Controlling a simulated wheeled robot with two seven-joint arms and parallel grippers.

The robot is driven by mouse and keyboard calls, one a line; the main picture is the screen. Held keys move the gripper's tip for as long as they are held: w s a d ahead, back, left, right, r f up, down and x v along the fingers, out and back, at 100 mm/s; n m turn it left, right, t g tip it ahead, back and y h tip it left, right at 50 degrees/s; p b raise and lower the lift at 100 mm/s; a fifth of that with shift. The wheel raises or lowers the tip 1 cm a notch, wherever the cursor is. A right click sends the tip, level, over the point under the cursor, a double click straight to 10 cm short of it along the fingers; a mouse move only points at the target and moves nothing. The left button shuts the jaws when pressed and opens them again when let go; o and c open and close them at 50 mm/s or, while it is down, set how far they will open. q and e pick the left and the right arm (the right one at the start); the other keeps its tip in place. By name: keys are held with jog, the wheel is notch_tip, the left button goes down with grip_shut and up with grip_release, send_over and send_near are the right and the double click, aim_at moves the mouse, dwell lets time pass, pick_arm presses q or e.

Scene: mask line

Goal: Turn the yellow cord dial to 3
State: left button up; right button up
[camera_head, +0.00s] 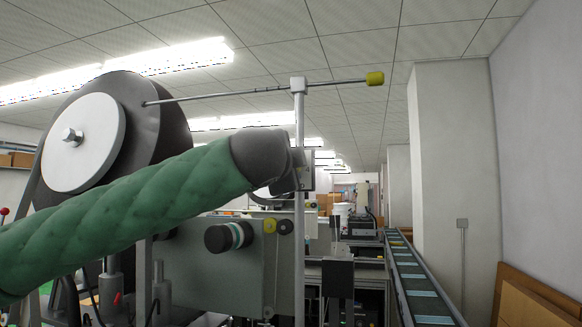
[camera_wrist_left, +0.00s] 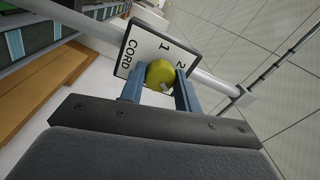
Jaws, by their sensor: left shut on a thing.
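The yellow cord dial (camera_wrist_left: 160,72) sits on a white plate (camera_wrist_left: 143,49) with a dark rim in the left wrist view. The plate reads "CORD", "1" and "2"; a 3 is not visible. My left gripper (camera_wrist_left: 158,82) has its two blue fingers on either side of the dial, shut on it. A small pale mark shows on the dial, but I cannot tell which number it points to. In the head view my green-sleeved left arm ends at the upright post, and the dial and fingers are hidden there. My right gripper is not in view.
A thin upright post (camera_head: 299,225) carries a horizontal rod with a yellow end cap (camera_head: 375,78). A large reel (camera_head: 84,142) stands at left. A grey machine panel with a black knob (camera_head: 222,237) lies below my arm. A conveyor (camera_head: 421,283) runs along the right.

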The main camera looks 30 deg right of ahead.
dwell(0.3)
pick_arm(q)
jog(key=o, duration=1)
jog(key=shift+w, duration=0.1)
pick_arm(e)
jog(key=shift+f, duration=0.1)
pick_arm(q)
jog(key=shift+b+v, duration=1.5)
jog(key=shift+v, duration=2.4)
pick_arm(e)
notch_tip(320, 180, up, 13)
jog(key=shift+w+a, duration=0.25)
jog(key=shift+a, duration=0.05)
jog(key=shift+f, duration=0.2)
